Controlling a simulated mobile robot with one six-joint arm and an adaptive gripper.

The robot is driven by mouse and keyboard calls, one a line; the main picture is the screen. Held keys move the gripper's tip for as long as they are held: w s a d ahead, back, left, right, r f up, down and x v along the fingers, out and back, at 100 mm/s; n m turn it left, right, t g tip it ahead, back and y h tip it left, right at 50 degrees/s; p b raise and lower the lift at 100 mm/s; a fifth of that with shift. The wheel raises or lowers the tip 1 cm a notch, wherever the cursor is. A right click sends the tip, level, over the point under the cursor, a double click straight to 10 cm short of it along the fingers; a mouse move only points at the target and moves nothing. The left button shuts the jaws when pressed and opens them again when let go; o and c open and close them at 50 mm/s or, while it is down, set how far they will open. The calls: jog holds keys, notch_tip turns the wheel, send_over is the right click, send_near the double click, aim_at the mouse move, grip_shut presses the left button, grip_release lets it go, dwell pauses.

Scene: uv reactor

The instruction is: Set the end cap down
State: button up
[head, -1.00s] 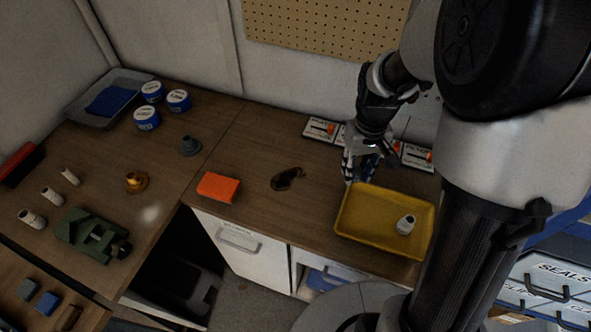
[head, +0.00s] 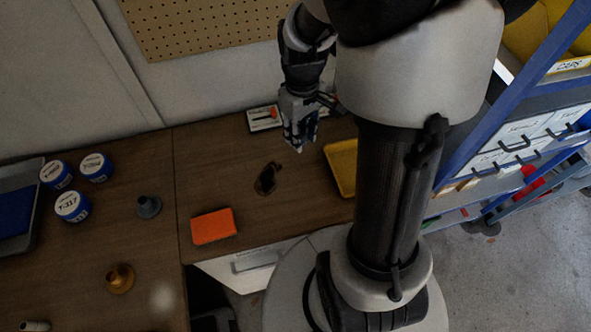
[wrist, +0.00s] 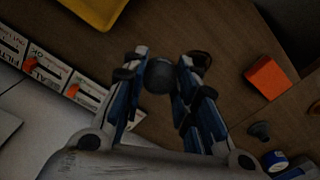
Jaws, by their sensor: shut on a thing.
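My gripper (head: 298,138) is above the back part of the wooden worktop, left of the yellow tray. In the wrist view my gripper (wrist: 158,82) is shut on a round, dark grey piece, which I take for the end cap (wrist: 160,76), held between the fingertips. In the head view the fingers hide this piece. The worktop (wrist: 222,25) lies below it; the exact height of the gap is hard to tell.
A dark curved item (head: 266,179) lies close by, left of my gripper. The yellow tray (head: 342,166) is partly hidden by my arm. An orange block (head: 214,226), a grey flanged part (head: 148,206), a brass part (head: 119,278) and blue-labelled tins (head: 72,206) stand further left.

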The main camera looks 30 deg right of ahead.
aim_at(299, 174)
notch_tip(299, 174, down, 16)
jog(key=b, duration=0.4)
jog(key=shift+r, duration=0.15)
jog(key=o, duration=0.8)
